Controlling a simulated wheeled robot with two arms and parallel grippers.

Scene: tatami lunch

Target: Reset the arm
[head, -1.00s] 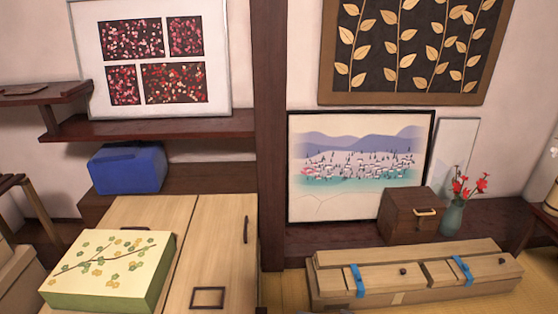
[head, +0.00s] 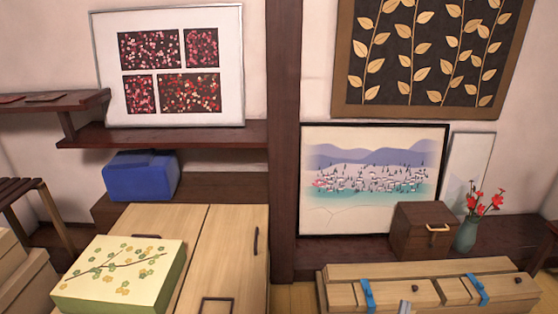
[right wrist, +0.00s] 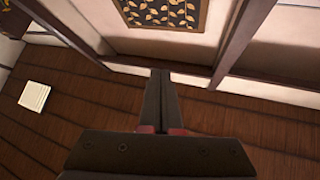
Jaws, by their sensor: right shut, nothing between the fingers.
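My right gripper is shut and empty; its two dark fingers (right wrist: 160,75) lie together in the right wrist view, pointing towards a wall and a brown slatted surface. In the head view only a small grey tip of it (head: 405,307) shows at the bottom edge, in front of the long wooden box with blue straps (head: 350,273). I cannot tell the distance between them. My left gripper is not in view.
A pale box with a branch pattern (head: 120,272) sits on the light wooden cabinet (head: 228,250). A blue box (head: 141,176), a brown chest (head: 423,230) and a vase with red flowers (head: 467,234) stand along the wall. A dark post (head: 284,140) divides it.

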